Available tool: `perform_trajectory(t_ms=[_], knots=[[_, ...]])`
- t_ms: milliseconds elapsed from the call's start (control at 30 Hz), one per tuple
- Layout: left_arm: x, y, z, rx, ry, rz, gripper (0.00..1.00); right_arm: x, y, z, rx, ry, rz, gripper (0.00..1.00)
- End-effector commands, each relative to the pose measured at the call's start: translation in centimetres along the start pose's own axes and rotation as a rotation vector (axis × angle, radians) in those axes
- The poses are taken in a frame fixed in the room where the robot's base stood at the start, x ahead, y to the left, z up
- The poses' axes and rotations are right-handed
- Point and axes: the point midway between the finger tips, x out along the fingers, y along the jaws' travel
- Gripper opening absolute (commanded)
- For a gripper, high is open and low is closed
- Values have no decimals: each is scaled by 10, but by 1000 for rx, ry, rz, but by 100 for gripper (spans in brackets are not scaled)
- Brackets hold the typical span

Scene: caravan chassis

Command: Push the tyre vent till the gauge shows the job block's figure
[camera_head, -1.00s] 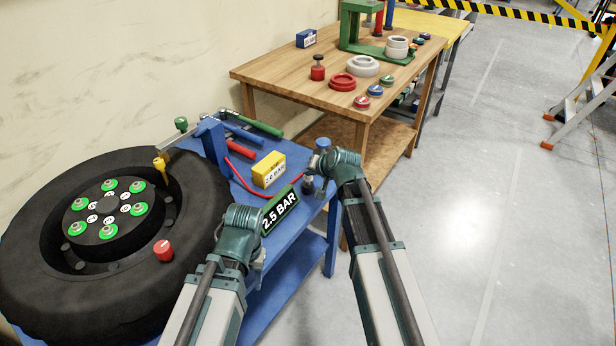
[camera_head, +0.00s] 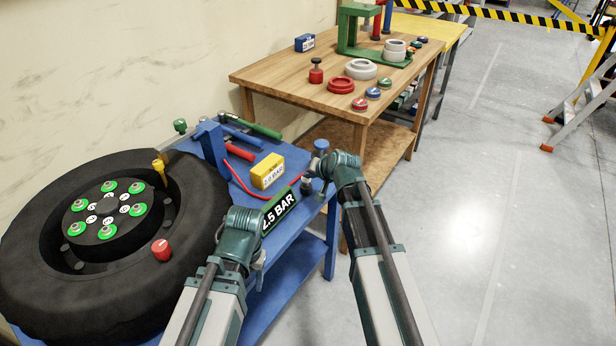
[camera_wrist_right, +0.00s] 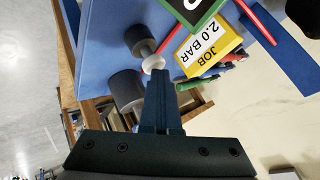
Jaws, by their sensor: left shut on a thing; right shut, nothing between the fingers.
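The gauge (camera_head: 279,210), a dark plate with a green frame, reads 2.5 BAR on the blue bench. The yellow job block (camera_head: 268,171) behind it reads 2.0 BAR, clearer in the right wrist view (camera_wrist_right: 208,48). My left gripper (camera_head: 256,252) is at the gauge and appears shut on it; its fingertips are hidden. My right gripper (camera_head: 314,177) is shut and empty near the bench's right corner. In the right wrist view its fingertips (camera_wrist_right: 159,76) are close to a pale-tipped dark knob (camera_wrist_right: 142,44), probably the vent; contact is unclear. The tyre (camera_head: 50,285) lies at left.
A red hose (camera_head: 238,180) and several tools (camera_head: 245,128) lie on the bench. A wooden table (camera_head: 290,78) with rings and caps stands behind.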

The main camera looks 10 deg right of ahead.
Motion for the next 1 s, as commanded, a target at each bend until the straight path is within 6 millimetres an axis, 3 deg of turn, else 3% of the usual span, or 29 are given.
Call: perform_trajectory(t_ms=[33, 167, 700, 1000], knots=[[12, 4, 10, -2, -19, 20, 50, 8, 6, 6, 0, 0, 1, 0], [13, 4, 10, -3, -19, 20, 50, 9, 7, 7, 0, 0, 1, 0], [13, 3, 11, -5, -19, 20, 50, 9, 6, 6, 0, 0, 0, 0], [2, 2, 12, -8, -20, 20, 50, 6, -4, -1, 0, -1, 0, 0]])
